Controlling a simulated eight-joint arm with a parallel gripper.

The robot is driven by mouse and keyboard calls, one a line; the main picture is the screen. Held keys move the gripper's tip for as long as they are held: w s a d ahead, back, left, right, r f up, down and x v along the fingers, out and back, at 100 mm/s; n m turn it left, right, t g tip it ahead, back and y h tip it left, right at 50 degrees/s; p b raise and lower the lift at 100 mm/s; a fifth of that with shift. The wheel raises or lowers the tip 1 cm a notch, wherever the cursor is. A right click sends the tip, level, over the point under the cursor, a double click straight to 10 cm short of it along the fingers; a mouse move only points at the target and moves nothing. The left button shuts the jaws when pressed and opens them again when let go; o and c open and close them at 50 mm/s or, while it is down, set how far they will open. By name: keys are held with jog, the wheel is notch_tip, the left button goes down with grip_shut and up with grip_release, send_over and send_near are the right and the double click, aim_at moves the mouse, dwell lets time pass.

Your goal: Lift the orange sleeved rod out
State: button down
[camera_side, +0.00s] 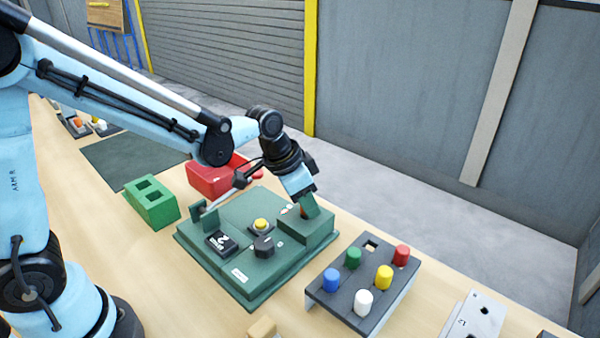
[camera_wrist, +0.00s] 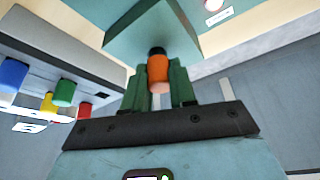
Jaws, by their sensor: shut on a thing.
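In the wrist view the orange sleeved rod (camera_wrist: 158,70) stands between the two green fingers of my gripper (camera_wrist: 158,84), which is shut on it. Its dark far end meets the green block (camera_wrist: 122,42); I cannot tell how deep it sits there. In the side view my gripper (camera_side: 307,207) reaches down at a tilt to the raised block (camera_side: 306,230) at the right of the green machine base (camera_side: 250,285). The rod is mostly hidden there by the fingers.
A grey rack (camera_side: 340,303) with several coloured pegs and one empty square hole stands right of the base. A black knob (camera_side: 263,247), yellow button (camera_side: 261,225) and upright green bracket (camera_side: 204,216) are on the base. A red bin (camera_side: 208,180) and green holed block (camera_side: 152,204) stand behind.

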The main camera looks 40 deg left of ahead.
jog(key=shift+r, duration=4.9)
